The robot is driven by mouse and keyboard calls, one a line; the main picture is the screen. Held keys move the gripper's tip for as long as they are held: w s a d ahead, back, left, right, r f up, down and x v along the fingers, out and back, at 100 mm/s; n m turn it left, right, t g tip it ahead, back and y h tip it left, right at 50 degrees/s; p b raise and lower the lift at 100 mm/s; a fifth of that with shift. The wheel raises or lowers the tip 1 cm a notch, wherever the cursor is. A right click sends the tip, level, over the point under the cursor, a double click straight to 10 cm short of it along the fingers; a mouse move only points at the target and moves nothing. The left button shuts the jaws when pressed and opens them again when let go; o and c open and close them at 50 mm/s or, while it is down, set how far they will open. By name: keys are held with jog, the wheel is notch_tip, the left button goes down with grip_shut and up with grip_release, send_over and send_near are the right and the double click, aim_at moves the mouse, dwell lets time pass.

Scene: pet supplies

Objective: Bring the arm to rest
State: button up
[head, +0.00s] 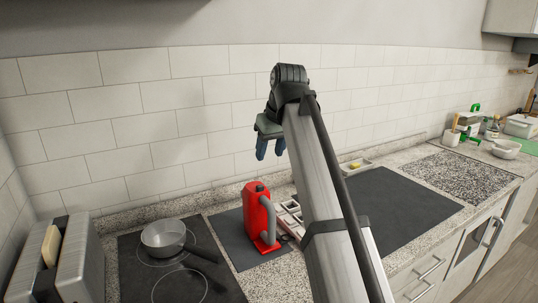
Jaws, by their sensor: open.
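My gripper (270,149) is in the middle of the head view, raised above the counter with its blue fingertips pointing down. It is open, with nothing seen between the fingers. My arm comes up from the bottom of the view and hides part of the counter behind it. Below the gripper, a red container with a grey handle (255,210) stands upright on a dark mat (229,237), apart from the fingers.
A grey pan (163,237) sits on the black stove top (140,273) at the left, near a metal toaster (59,268). A light compartment tray (289,216) is partly behind my arm. A dark panel (397,203) lies clear at the right. A tiled wall stands behind.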

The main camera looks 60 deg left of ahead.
dwell(0.5)
